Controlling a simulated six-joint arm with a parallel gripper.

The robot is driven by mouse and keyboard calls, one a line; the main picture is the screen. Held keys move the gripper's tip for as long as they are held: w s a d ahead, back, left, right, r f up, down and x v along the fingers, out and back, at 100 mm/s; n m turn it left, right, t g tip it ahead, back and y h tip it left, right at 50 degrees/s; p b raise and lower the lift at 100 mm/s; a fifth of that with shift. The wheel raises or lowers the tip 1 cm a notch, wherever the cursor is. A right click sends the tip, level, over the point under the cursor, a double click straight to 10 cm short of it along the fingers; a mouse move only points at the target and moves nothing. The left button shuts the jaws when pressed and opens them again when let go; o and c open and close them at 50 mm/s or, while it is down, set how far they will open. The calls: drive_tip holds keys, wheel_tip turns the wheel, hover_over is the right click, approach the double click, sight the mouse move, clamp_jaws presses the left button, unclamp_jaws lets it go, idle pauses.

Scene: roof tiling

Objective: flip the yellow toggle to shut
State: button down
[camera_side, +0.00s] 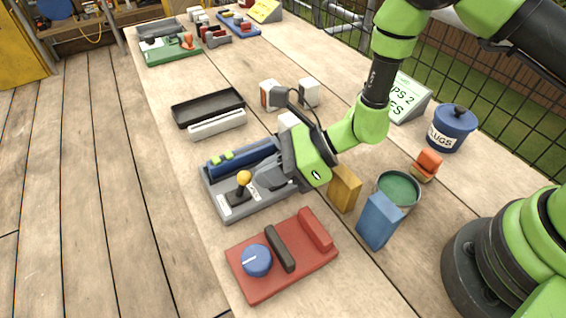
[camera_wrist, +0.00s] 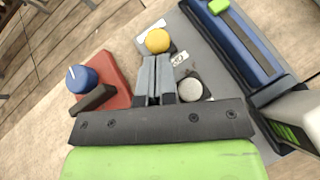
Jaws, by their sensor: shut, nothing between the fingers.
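The yellow toggle (camera_side: 243,178) is a ball-topped lever standing on a black base on the grey panel (camera_side: 225,211). In the wrist view the yellow knob (camera_wrist: 158,40) shows just beyond my fingertips. My gripper (camera_side: 262,184) is shut and empty, low over the panel and to the right of the toggle in the side view. In the wrist view its two fingers (camera_wrist: 157,62) lie together and point at the knob. I cannot tell whether the fingertips touch it. The lever's stem is hidden in the wrist view.
A red block unit with a blue dial (camera_side: 256,260) lies in front of the panel. Yellow (camera_side: 344,190) and blue (camera_side: 379,221) blocks and a green-topped can stand at the right. A black tray (camera_side: 207,106) lies behind.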

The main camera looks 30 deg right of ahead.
drive_tip(key=shift+a+r+h, duration=0.35)
drive_tip(key=shift+a+h, duration=0.05)
drive_tip(key=shift+h, duration=0.3)
idle(0.4)
drive_tip(key=shift+a+r+n+h, duration=0.3)
drive_tip(key=shift+a+n+h, duration=0.1)
drive_tip(key=shift+h, duration=0.4)
drive_tip(key=shift+a+r, duration=0.25)
drive_tip(key=shift+a, duration=0.4)
drive_tip(key=shift+a+r, duration=0.2)
drive_tip(key=shift+a, duration=0.4)
drive_tip(key=shift+r, duration=0.8)
drive_tip(key=shift+r, duration=0.1)
drive_tip(key=s+d+r, duration=0.2)
drive_tip(key=s+r, duration=0.1)
drive_tip(key=r, duration=0.6)
drive_tip(key=shift+s+d, duration=0.1)
